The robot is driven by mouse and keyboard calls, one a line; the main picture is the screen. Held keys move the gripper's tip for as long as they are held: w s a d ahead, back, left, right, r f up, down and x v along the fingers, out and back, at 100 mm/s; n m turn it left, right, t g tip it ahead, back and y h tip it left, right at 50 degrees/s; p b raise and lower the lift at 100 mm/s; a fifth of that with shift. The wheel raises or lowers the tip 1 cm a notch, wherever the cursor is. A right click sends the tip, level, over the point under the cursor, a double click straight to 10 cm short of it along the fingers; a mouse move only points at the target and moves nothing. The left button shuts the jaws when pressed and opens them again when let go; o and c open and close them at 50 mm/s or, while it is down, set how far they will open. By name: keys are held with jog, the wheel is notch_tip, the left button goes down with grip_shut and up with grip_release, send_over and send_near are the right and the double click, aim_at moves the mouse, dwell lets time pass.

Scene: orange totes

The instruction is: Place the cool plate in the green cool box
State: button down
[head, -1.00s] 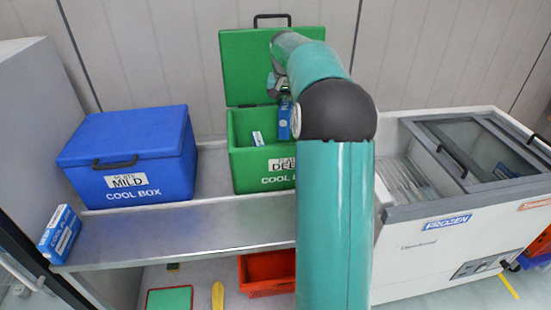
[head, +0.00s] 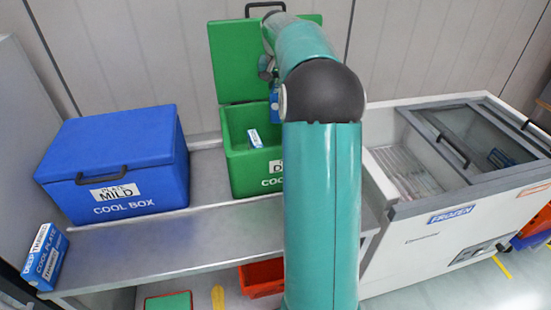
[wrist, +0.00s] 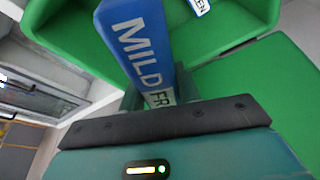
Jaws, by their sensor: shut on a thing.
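The green cool box (head: 235,172) stands on the metal bench with its lid (head: 238,62) up. A small blue-and-white pack (head: 255,138) is inside it. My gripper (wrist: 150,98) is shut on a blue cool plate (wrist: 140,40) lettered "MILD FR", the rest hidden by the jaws. In the head view, the held plate (head: 275,107) shows as a small blue patch over the box opening, partly behind my arm. In the wrist view, the green box (wrist: 225,40) surrounds the plate's far end; I cannot tell how deep the plate reaches.
A closed blue cool box (head: 120,165) marked MILD stands left on the bench (head: 180,240). A blue-and-white cool plate carton (head: 45,258) is at the bench's left end. A freezer (head: 440,220) stands right. A red crate (head: 262,278) is below. The bench front is clear.

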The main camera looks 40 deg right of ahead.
jog(key=shift+s+d+r, duration=0.1)
jog(key=shift+d+r, duration=0.05)
notch_tip(320, 180, down, 2)
jog(key=shift+f, duration=0.6)
notch_tip(320, 180, down, 18)
jog(key=shift+f, duration=0.2)
jog(key=shift+f, duration=0.1)
jog(key=c, duration=1)
grip_release()
